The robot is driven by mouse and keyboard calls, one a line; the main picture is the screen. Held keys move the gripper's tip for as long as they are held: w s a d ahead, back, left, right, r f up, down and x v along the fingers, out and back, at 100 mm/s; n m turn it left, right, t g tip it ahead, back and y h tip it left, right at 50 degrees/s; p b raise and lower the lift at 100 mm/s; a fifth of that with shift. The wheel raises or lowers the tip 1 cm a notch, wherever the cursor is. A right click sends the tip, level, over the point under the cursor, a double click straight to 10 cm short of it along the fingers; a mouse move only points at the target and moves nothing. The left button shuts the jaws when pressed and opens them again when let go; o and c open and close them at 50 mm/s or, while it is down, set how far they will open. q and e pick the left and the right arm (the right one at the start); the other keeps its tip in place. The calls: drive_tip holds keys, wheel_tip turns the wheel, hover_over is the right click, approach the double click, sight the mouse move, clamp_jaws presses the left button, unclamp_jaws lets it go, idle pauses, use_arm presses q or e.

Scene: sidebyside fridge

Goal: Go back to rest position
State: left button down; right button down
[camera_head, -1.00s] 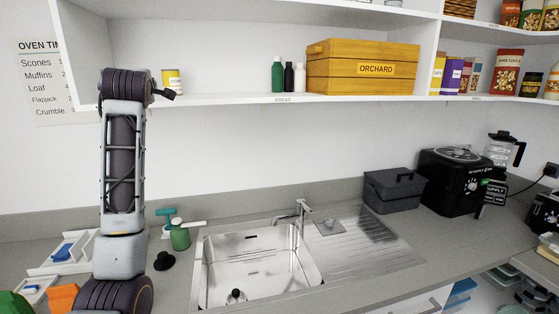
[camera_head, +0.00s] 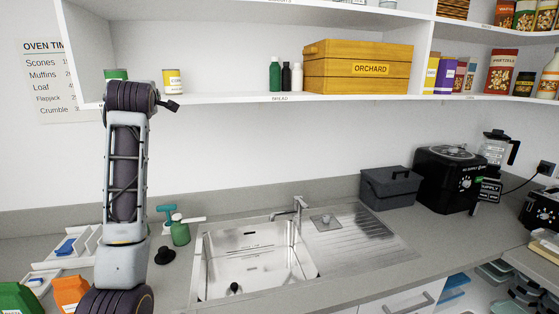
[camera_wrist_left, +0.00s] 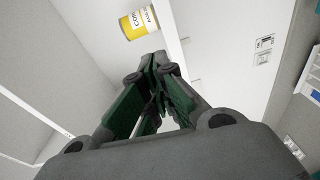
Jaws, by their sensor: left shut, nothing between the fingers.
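My left arm (camera_head: 126,180) stands upright at the left of the head view, its top in front of the lower shelf's edge. My left gripper (camera_wrist_left: 156,62) shows in the wrist view with its dark green-padded fingers together at the tips and nothing between them. In the head view the fingers cannot be made out clearly. A yellow-and-white can (camera_head: 173,81) stands on the shelf just right of the arm's top; it also shows beyond the fingertips in the wrist view (camera_wrist_left: 140,22), apart from them. My right gripper is in neither view.

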use_arm(q)
drive_tip(key=s+d+f+m+g+h, duration=0.1)
drive_tip(key=s+d+f+m+g, duration=0.2)
drive_tip(key=f, duration=1)
drive_tip(key=s+d+f+m+g+h, duration=0.1)
drive_tip(key=s+d+f+m, duration=0.3)
drive_tip(key=f, duration=1)
drive_tip(key=s+f+m+g+h, duration=0.25)
drive_tip(key=f+m, duration=0.25)
drive_tip(key=f, duration=0.8)
drive_tip(key=s+d+f+m+g+h, duration=0.1)
drive_tip(key=s+d+f+m+g, duration=0.2)
drive_tip(key=s+f, duration=0.65)
drive_tip(key=s+d+f+m+g, duration=0.15)
drive_tip(key=s+f+m, duration=0.4)
drive_tip(key=s, duration=0.75)
drive_tip(key=s+d+f+m+g+h, duration=0.1)
drive_tip(key=s+d+f+m+g, duration=0.15)
drive_tip(key=s+f, duration=0.75)
wheel_tip(320, 180, down, 31)
drive_tip(key=s, duration=0.3)
drive_tip(key=s+a+f+m+g+b, duration=0.1)
drive_tip(key=s+a+f+g, duration=0.1)
drive_tip(key=s+f, duration=1.9)
drive_tip(key=shift+s+a, duration=0.6)
drive_tip(key=shift+s, duration=0.15)
